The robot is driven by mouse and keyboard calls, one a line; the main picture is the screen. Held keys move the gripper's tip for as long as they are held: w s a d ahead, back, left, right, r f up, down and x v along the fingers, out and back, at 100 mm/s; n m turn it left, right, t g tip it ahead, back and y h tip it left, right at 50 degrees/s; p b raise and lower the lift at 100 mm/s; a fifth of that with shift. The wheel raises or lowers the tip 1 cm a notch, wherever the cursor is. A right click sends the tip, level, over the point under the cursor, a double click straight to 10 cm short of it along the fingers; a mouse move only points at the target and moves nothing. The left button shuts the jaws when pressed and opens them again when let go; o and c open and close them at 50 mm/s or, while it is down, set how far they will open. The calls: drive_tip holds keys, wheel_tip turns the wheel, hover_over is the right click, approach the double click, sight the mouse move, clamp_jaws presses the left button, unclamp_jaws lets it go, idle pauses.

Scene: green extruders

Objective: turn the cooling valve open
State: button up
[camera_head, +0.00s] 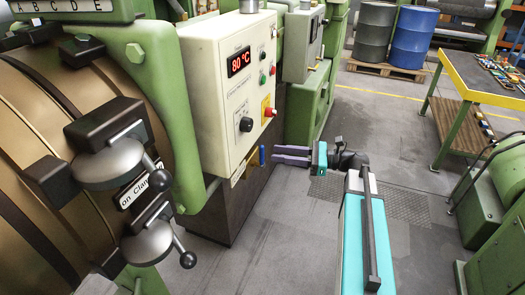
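A small blue upright handle (262,155) sits under the cream control box, beside the wall of the dark cabinet. It looks like the cooling valve's lever, but no label on it is readable. A yellow piece (248,166) is just left of it, and its joint to the pipe is too small to make out. My gripper (274,154) points left toward the blue handle, a short way to its right. Its two dark purple fingers appear apart, with nothing seen between them. The fingers look clear of the handle, though the depth between them is hard to judge.
The control box (215,95) shows 80 °C and carries knobs and a red button on yellow. The dark cabinet (240,205) stands below it. Clamp knobs (110,165) jut out at left. A green table (475,80) and blue drum (411,38) stand right. Floor around my arm is free.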

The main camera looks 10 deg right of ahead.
sight(262, 152)
drive_tip(key=shift+p+x, duration=0.45)
drive_tip(key=shift+x, duration=2.95)
clamp_jaws()
